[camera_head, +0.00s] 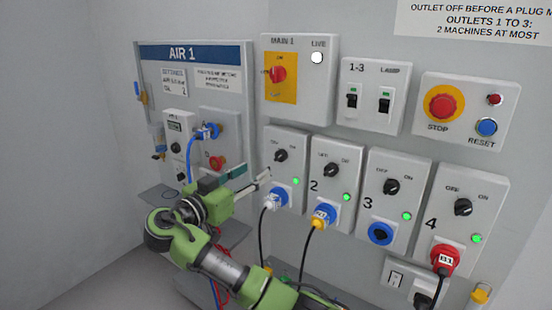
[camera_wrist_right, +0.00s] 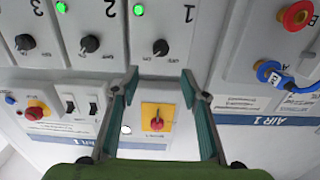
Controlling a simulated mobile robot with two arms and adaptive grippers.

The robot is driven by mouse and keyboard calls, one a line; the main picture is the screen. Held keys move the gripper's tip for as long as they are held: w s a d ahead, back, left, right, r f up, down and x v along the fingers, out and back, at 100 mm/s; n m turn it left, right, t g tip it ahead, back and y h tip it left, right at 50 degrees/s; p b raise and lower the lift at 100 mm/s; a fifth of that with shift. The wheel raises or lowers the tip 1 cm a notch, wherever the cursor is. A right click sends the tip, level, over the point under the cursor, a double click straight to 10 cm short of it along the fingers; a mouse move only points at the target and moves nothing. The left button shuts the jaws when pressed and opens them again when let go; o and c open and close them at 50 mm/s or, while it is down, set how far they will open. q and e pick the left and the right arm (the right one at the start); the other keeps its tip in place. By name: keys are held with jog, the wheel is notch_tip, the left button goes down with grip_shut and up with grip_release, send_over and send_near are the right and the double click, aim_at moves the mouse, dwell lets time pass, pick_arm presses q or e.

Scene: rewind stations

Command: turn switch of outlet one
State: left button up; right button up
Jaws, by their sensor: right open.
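Outlet one (camera_head: 290,148) is a light grey box on the panel with a black rotary switch (camera_head: 281,155), a lit green lamp (camera_head: 295,181) and a blue socket holding a white plug (camera_head: 271,202). The switch's exact pointing is too small to read. My right gripper (camera_head: 264,179) is open and empty, just left of the box's lower half and below the switch. In the wrist view, upside down, the switch (camera_wrist_right: 160,47) lies beyond the gap between my open fingertips (camera_wrist_right: 160,74), apart from them. My left gripper is out of view.
Outlets two (camera_head: 326,146), three (camera_head: 402,160) and four (camera_head: 466,179) stand to the right, with green lamps lit. Cables hang from plugs below. The main switch box (camera_head: 322,90) is above. The AIR 1 board (camera_head: 185,53), with a blue hose, is left.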

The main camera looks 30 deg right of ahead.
aim_at(277, 157)
jog(key=p+x, duration=0.1)
jog(key=x, duration=1)
jog(key=shift+w+d, duration=0.2)
jog(key=shift+d, duration=0.1)
jog(key=shift+c, duration=0.3)
jog(key=c, duration=1)
